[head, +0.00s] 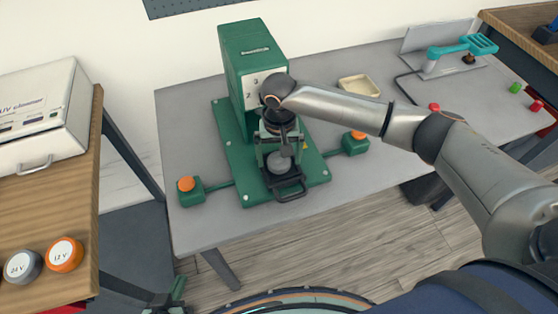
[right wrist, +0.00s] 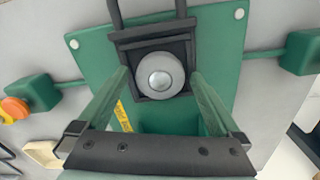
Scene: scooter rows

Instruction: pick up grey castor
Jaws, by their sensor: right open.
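The grey castor (right wrist: 160,76), a round grey disc with a shiny ball in its middle, sits in a black square holder on the green press. In the head view the castor (head: 281,163) is low in the front of the press, partly covered by my right gripper (head: 282,146). My right gripper (right wrist: 160,84) is open, with one green finger on each side of the castor. Whether the fingers touch it cannot be told. Green finger parts of my left gripper (head: 178,292) show at the lower left, away from the castor; its opening is unclear.
The green press (head: 252,50) stands upright behind the castor, with a black handle (head: 291,192) in front. Orange-button boxes (head: 188,190) flank it. A cream tray (head: 359,86) is behind my right arm. Two round labelled pieces (head: 64,254) lie on the wooden bench.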

